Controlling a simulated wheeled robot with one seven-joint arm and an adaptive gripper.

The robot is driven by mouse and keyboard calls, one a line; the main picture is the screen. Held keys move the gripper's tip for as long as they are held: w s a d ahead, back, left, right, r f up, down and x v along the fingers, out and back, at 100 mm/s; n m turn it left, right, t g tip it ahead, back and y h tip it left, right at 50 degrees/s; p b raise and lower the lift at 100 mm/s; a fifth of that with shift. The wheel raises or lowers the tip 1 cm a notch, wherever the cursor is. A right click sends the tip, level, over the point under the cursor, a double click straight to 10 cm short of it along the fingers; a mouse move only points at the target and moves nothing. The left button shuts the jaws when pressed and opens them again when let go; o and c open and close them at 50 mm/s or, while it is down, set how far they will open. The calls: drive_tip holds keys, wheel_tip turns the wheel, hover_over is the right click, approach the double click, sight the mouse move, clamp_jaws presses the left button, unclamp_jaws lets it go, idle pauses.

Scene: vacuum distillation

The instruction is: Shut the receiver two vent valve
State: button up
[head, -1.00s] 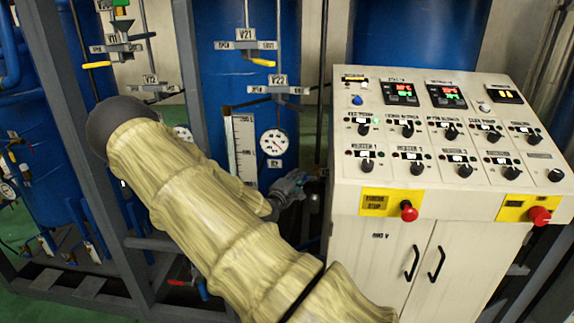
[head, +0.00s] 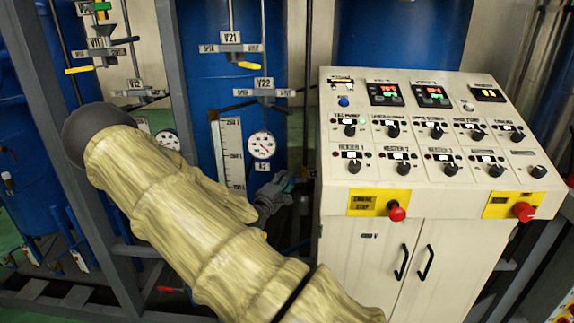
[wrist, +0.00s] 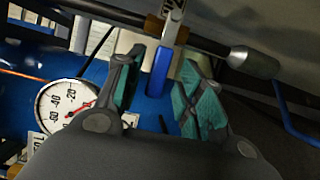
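My gripper (head: 283,186) is low beside the left side of the control cabinet, below and right of the gauge. In the wrist view my gripper (wrist: 166,72) is open, with its teal-padded fingers apart. A blue valve handle (wrist: 161,70) hangs between the fingers, with gaps visible on both sides. A white tag (wrist: 173,18) above it reads partly "V2"; the rest is unclear. I cannot tell whether this is the receiver two vent valve. In the head view this handle is hidden. Tags V21 (head: 231,37) and V22 (head: 263,83) mark valves higher up.
A round gauge (wrist: 64,103) is close left of my gripper, and a dark pipe with a grey end (wrist: 252,62) runs above right. The control cabinet (head: 375,245) stands right of my gripper, with red stop buttons (head: 397,213) on its front. A steel frame post (head: 172,85) stands left.

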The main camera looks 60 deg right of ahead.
drive_tip(key=s+a, duration=0.1)
drive_tip(key=a, duration=0.9)
drive_tip(key=shift+s+a, duration=0.3)
